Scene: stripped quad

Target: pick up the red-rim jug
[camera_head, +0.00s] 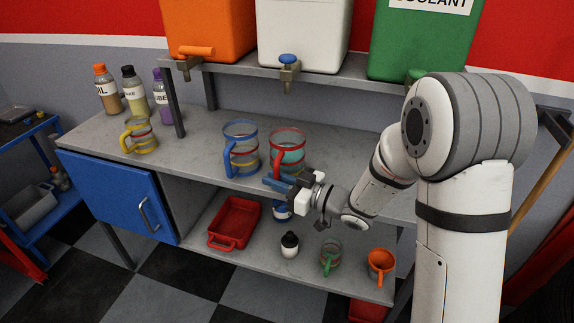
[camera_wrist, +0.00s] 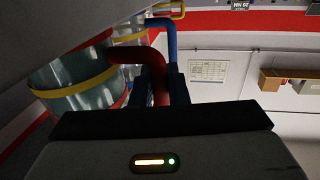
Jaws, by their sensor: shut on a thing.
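The red-rim jug (camera_head: 289,146) is clear with a red rim, a red handle and teal liquid inside. It is upright at the front of the grey bench top; I cannot tell whether its base touches the bench. My gripper (camera_head: 274,183) is at its front, low on the handle side. In the wrist view the jug (camera_wrist: 75,88) fills the left, and its red handle (camera_wrist: 155,62) runs between the blue fingers of my gripper (camera_wrist: 161,82), which are shut on it. The fingers hide the lower part of the handle.
A blue-rim jug (camera_head: 241,150) stands close to the left of the red-rim jug. A yellow-rim jug (camera_head: 140,135) and several bottles (camera_head: 133,92) are farther left. Dispensers with taps (camera_head: 289,62) hang over the back. A lower shelf holds a red tray (camera_head: 234,222) and an orange funnel (camera_head: 380,263).

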